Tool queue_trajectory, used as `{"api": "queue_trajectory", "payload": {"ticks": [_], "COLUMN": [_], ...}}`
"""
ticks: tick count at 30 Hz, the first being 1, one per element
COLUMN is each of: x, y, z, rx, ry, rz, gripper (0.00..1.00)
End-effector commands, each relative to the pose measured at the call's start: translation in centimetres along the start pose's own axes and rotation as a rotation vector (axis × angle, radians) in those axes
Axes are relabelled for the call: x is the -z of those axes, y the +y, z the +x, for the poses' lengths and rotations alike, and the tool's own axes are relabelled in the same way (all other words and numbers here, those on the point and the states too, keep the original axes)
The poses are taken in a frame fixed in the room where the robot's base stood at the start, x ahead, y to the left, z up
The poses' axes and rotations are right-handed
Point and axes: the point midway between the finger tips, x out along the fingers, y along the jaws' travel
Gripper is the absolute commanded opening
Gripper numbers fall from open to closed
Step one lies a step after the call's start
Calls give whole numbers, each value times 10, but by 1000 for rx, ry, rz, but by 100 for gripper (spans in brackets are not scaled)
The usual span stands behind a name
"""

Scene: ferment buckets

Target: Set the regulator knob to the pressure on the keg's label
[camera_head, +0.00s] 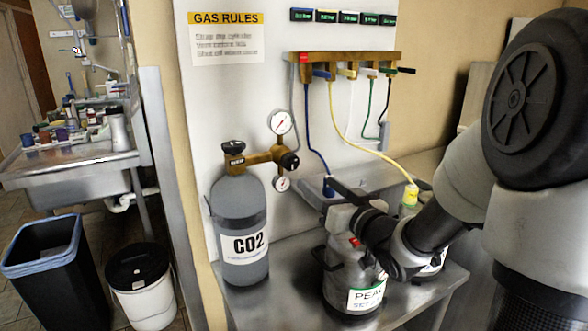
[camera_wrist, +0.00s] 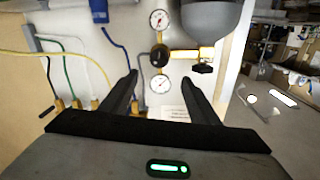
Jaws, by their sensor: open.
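The regulator (camera_head: 262,158) is brass, with two round white gauges, and sits on the grey CO2 cylinder (camera_head: 240,212). Its black regulator knob (camera_head: 290,160) faces right. In the wrist view, which looks upside down, the knob (camera_wrist: 159,56) shows beyond the fingers, between the two gauges. My gripper (camera_head: 335,195) is open and empty, right of and below the knob, apart from it. Its fingers also show in the wrist view (camera_wrist: 160,80). The keg (camera_head: 340,268) stands below my gripper. Its label (camera_head: 366,295) starts "PEA"; the rest is hidden or too small to read.
A brass manifold (camera_head: 345,66) with coloured valves and hoses hangs on the wall panel. The yellow hose (camera_head: 360,146) runs down to the right behind my arm. A GAS RULES sign (camera_head: 226,38) hangs at upper left. The steel bench (camera_head: 285,270) is clear between cylinder and keg.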

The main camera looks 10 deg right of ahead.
Motion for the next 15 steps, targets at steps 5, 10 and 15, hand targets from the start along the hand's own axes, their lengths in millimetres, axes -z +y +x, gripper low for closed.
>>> {"api": "queue_trajectory", "payload": {"ticks": [5,10,15], "x": [-3,-3,-3], "y": [0,0,0], "z": [40,78,111], "rx": [2,1,0], "ry": [1,0,-1], "rz": [1,1,0], "gripper": [56,56,56]}}
